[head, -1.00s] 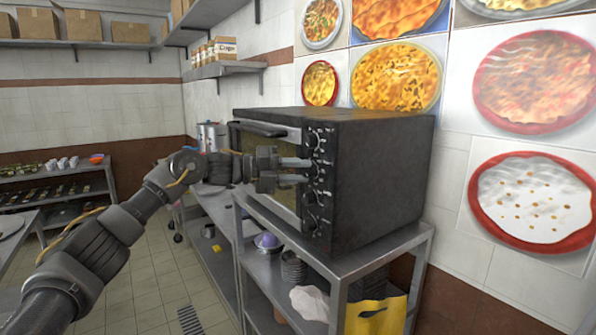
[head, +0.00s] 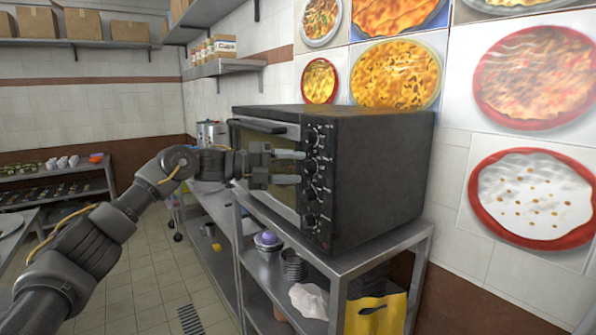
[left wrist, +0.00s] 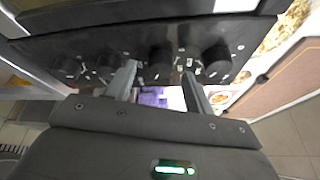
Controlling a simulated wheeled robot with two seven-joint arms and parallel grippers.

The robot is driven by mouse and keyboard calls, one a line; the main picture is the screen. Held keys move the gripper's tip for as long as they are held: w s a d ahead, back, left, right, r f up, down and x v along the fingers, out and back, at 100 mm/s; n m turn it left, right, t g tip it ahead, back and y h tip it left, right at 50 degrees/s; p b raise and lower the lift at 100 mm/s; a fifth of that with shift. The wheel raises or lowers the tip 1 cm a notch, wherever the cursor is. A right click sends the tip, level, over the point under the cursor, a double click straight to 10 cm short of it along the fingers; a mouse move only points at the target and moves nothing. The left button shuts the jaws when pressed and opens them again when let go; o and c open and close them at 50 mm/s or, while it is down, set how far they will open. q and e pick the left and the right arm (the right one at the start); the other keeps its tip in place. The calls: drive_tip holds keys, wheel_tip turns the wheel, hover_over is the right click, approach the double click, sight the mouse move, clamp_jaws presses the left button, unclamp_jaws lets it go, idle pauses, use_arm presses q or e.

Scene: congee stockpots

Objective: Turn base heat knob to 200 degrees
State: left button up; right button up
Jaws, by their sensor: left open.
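A black oven (head: 375,170) has a column of several dark knobs on its front control panel. My left gripper (head: 302,167) is open and level with the second knob from the top (head: 310,166), one finger above it and one below. In the left wrist view, the gripper (left wrist: 158,76) has a knob (left wrist: 160,62) in line with the gap between its fingers. Contact with the knob cannot be told. The dial markings are too small to read, so which knob is base heat and its setting cannot be told. My right gripper is not in view.
The oven stands on a metal shelf table (head: 385,252) against the tiled wall. Bowls, a white cloth (head: 309,301) and a yellow bag (head: 376,316) are on or by the lower shelf. The floor (head: 145,270) left of the table is clear.

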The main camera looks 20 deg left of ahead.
use_arm(q)
drive_tip(key=b+v, duration=0.2)
drive_tip(key=v, duration=0.7)
drive_tip(key=shift+b, duration=0.35)
